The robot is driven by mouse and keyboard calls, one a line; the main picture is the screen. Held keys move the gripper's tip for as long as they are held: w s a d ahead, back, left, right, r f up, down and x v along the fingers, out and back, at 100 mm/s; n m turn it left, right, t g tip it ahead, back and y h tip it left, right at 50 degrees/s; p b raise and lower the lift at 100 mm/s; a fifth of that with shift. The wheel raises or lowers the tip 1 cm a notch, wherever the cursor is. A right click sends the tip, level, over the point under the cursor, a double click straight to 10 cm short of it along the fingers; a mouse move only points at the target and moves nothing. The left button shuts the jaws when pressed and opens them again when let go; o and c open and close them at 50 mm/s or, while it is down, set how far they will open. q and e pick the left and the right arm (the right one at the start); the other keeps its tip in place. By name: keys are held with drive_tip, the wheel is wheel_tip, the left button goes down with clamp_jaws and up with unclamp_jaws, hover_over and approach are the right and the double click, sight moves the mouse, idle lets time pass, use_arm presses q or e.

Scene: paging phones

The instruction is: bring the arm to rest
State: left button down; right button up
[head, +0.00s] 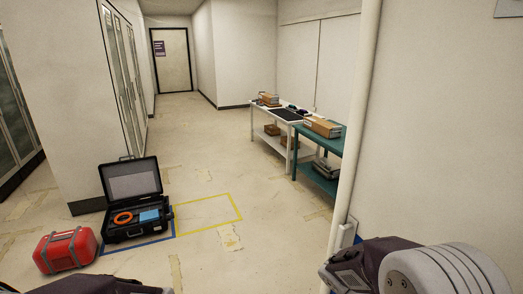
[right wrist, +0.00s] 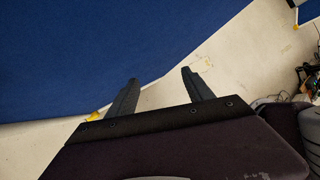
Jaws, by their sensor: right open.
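In the right wrist view my right gripper (right wrist: 160,76) is open, its two dark fingers spread with nothing between them. The fingers lie over a large blue surface (right wrist: 90,45) and a strip of pale floor; I cannot tell how far away these are. In the head view my right arm (head: 420,268) is folded at the bottom right corner, and its fingers are not seen there. Part of my left arm (head: 85,285) shows at the bottom left edge; its gripper is out of view.
A white pole (head: 354,130) and wall stand close by my right arm. A white table (head: 254,125) and a teal table (head: 328,150) stand beyond. An open black case (head: 130,185) and a red box (head: 65,250) sit on the floor left. The middle floor is clear.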

drive_tip(key=w+a+f+m+t+y, duration=0.1)
drive_tip(key=a+f+m+t+y, duration=0.1)
drive_tip(key=a+m, duration=0.4)
drive_tip(key=w+a+f+m+t+y, duration=0.1)
drive_tip(key=a+f+m+t+y, duration=0.2)
drive_tip(key=m, duration=1.1)
drive_tip(key=a+y, duration=0.2)
drive_tip(key=a, duration=0.1)
drive_tip(key=shift+a+f+m, duration=0.2)
drive_tip(key=shift+f+m, duration=0.1)
drive_tip(key=shift+f, duration=0.05)
